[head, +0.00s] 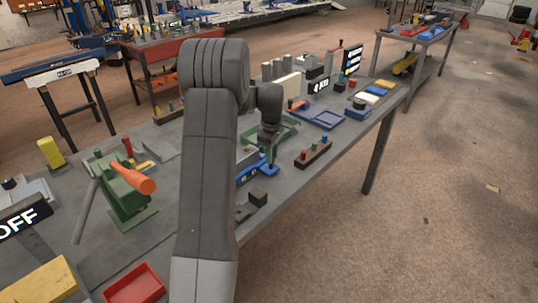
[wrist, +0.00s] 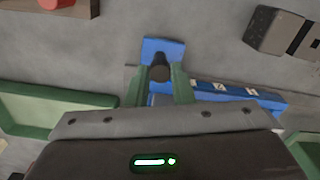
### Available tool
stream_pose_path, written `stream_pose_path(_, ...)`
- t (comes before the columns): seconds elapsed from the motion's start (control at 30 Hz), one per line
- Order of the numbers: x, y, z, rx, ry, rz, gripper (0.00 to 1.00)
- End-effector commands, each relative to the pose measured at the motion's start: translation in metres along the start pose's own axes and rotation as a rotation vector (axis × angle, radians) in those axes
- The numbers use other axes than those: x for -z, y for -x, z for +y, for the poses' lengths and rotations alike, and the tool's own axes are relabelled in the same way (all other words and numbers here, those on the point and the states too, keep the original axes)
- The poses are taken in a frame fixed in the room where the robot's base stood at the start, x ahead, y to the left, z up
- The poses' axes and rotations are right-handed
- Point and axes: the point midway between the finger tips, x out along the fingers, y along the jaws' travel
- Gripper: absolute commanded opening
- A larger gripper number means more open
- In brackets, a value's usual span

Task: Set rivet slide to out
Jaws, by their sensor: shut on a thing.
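The rivet slide appears to be the low blue fixture (head: 262,172) near the bench's front edge, partly hidden by my arm. In the wrist view its blue body (wrist: 270,99) carries small white marks, and a blue end (wrist: 164,47) shows beyond my fingers. A dark round knob (wrist: 159,72) stands on it. My gripper (wrist: 160,78) has its green fingers on either side of this knob and is shut on it. In the head view my gripper (head: 270,160) points down at the blue fixture. The marks are too small to read, so the slide's setting cannot be told.
A brown peg rack (head: 313,155) stands close to the right of the gripper. Dark blocks (head: 256,197) lie just in front. A green tray (wrist: 50,112) lies beside the slide. A green device with an orange handle (head: 134,180) stands to the left.

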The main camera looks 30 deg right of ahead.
Motion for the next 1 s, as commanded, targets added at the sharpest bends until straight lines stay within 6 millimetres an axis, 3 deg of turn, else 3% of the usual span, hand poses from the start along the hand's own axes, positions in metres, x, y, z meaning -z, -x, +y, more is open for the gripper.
stream_pose_path(0.2, 0.0, 0.003, 0.004, -0.015, 0.001, 0.001, 0.0)
stream_pose_path(0.23, 0.0, 0.003, 0.004, -0.015, 0.001, 0.001, 0.27)
stream_pose_path(0.3, 0.0, 0.003, 0.004, -0.014, 0.001, 0.001, 0.41)
stream_pose_path(0.33, 0.0, 0.003, 0.004, -0.013, 0.001, 0.001, 0.43)
stream_pose_path(0.67, 0.0, 0.005, 0.003, -0.01, 0.0, 0.001, 0.43)
stream_pose_path(0.83, 0.0, 0.028, 0.003, -0.012, 0.0, 0.002, 0.43)
stream_pose_path(1.0, 0.0, 0.067, 0.003, -0.015, 0.0, 0.003, 0.43)
